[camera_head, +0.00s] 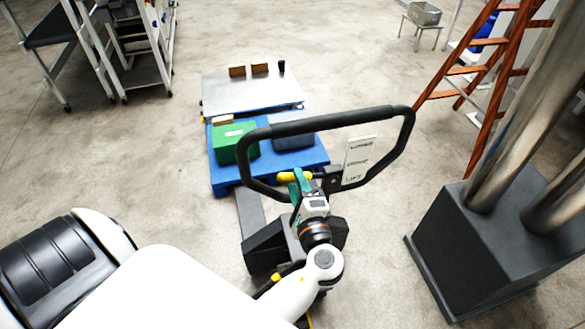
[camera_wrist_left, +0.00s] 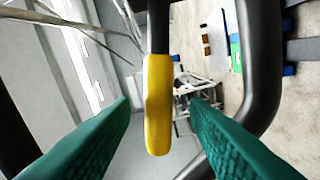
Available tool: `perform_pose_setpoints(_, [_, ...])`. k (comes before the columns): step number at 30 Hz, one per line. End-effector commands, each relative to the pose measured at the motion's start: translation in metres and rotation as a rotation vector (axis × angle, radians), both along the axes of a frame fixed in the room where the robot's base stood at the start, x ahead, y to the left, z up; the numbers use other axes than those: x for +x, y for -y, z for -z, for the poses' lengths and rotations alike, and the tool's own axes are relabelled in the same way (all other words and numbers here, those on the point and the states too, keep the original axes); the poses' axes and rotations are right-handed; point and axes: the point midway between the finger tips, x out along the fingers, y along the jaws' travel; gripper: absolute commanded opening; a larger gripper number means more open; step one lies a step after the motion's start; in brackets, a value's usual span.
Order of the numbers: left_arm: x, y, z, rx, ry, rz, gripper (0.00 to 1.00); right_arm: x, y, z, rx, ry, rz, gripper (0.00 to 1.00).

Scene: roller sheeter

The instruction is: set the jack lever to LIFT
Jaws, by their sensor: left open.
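The jack lever (camera_head: 296,176) has a yellow grip and sits at the lower left of the black handle loop (camera_head: 318,125). A white label plate (camera_head: 359,160) beside it carries several words, with LIFT lowest. My left gripper (camera_head: 300,186) is at the lever with its green fingers. In the left wrist view the yellow grip (camera_wrist_left: 158,105) stands between the open fingers of the left gripper (camera_wrist_left: 160,104), with gaps on both sides. In the head view the fingers partly hide the lever, so its exact setting is unclear. My right gripper is not in view.
Beyond the handle stands a blue platform (camera_head: 272,180) bearing a green box (camera_head: 233,142) and a dark box. A grey table (camera_head: 250,92) is behind it. A black block with metal columns (camera_head: 483,245) and an orange ladder (camera_head: 463,71) stand right. Open floor lies left.

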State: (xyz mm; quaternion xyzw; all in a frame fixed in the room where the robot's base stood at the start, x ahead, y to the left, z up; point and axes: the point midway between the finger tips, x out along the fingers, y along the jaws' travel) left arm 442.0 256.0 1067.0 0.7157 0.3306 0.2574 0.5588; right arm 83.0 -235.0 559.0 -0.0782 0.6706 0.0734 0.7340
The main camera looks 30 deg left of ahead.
Motion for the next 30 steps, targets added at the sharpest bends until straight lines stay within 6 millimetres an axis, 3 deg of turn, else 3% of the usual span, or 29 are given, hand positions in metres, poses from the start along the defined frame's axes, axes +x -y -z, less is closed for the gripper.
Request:
perform_pose_setpoints(7, [0.023,-0.027,-0.001,0.001,0.001,0.001,0.42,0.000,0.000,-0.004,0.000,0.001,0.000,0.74])
perform_pose_setpoints(19, [0.028,-0.033,0.000,0.000,0.000,0.002,0.42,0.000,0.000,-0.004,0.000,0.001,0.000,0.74])
perform_pose_setpoints(27, [0.028,-0.033,0.000,0.000,0.000,0.002,0.00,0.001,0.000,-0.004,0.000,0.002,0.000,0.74])
perform_pose_setpoints(30, [0.028,-0.033,0.000,0.000,0.000,0.002,0.00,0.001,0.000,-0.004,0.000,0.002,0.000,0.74])
